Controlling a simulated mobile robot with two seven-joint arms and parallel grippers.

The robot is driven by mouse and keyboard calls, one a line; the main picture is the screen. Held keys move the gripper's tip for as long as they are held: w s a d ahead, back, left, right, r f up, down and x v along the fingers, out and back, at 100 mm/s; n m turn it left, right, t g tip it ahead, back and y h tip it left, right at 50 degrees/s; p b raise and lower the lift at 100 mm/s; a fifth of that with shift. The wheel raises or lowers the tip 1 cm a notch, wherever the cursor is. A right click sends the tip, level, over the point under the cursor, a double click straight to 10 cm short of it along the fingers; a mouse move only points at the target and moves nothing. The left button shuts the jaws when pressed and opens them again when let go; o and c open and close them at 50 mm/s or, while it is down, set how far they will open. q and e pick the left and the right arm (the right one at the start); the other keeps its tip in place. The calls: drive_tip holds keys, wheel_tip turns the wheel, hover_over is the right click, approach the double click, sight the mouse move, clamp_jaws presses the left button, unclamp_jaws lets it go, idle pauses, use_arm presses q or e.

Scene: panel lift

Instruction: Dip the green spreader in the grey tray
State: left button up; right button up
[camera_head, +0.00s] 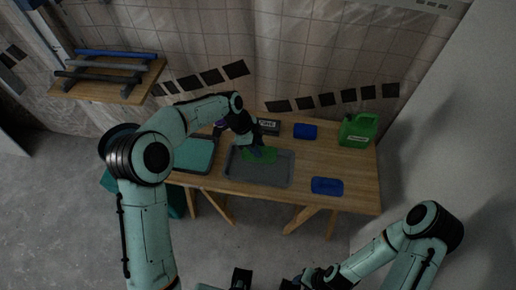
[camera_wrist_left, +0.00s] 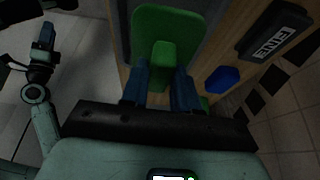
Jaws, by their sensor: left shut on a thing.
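My left gripper (camera_head: 257,152) is shut on the handle of the green spreader (camera_wrist_left: 168,28). The handle stands between the two blue fingers (camera_wrist_left: 161,88) in the left wrist view. The spreader's flat green plate shows in the head view (camera_head: 268,156) over the back part of the grey tray (camera_head: 262,178). The tray's grey edge also shows behind the plate in the left wrist view (camera_wrist_left: 209,38). I cannot tell whether the plate touches the tray's floor. My right gripper (camera_head: 294,283) is low at the bottom edge, away from the table, and its fingers are unclear.
A teal tray (camera_head: 193,154) lies left of the grey tray on the wooden table (camera_head: 358,190). A black block marked FINE (camera_head: 268,127), two blue pieces (camera_head: 305,131) (camera_head: 327,186) and a green jug (camera_head: 359,128) stand around it. A rack of bars (camera_head: 110,68) is at the upper left.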

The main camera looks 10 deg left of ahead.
use_arm(q)
drive_tip(key=shift+f+b, duration=2.55)
drive_tip(key=shift+f, duration=2.1)
use_arm(e)
drive_tip(key=f, duration=0.1)
drive_tip(key=s+f, duration=0.1)
drive_tip(key=f, duration=0.1)
drive_tip(key=s+f, duration=0.1)
drive_tip(key=f, duration=0.1)
drive_tip(key=shift+f, duration=0.25)
use_arm(q)
drive_tip(key=shift+r, duration=0.1)
drive_tip(key=shift+r+p, duration=2.1)
drive_tip(key=shift+r, duration=1.7)
use_arm(e)
drive_tip(key=shift+w+r, duration=0.25)
drive_tip(key=shift+r, duration=0.5)
drive_tip(key=shift+w+r, duration=0.25)
drive_tip(key=shift+r, duration=0.45)
drive_tip(key=shift+w+r, duration=0.25)
drive_tip(key=shift+r, duration=0.5)
